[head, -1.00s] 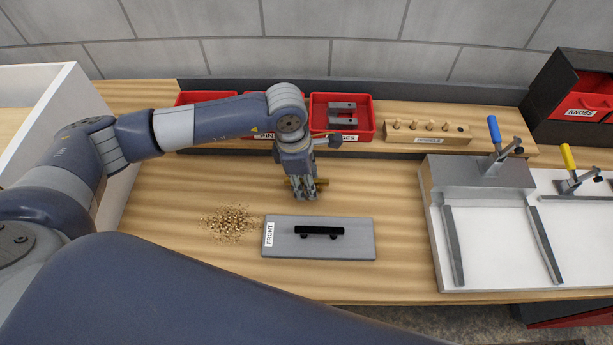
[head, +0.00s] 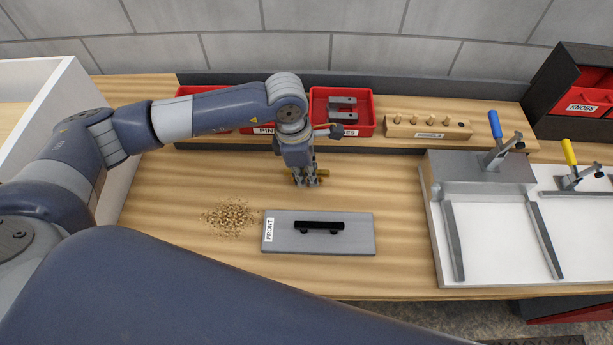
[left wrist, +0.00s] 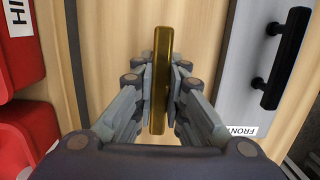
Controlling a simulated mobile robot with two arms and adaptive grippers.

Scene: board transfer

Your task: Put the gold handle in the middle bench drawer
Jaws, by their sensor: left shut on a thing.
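The gold handle (left wrist: 162,62) is a long brass-coloured bar. My left gripper (head: 307,182) is shut on it, with a finger on each side of the bar in the left wrist view (left wrist: 160,88). In the head view the gripper is over the bench, just behind the grey board, and mostly hides the handle (head: 321,171). The grey board (head: 345,242) lies flat with a FRONT label and a black handle (head: 319,225) on it. No middle bench drawer can be made out; part of a red front (head: 570,312) shows under the bench at the lower right. My right gripper is not in view.
Red bins (head: 362,128) and a wooden peg block (head: 425,132) stand along the back. A white fixture with a blue-handled clamp (head: 495,125) is at right, below a black cabinet with a KNOBS drawer (head: 583,103). Wood shavings (head: 229,217) lie left of the board.

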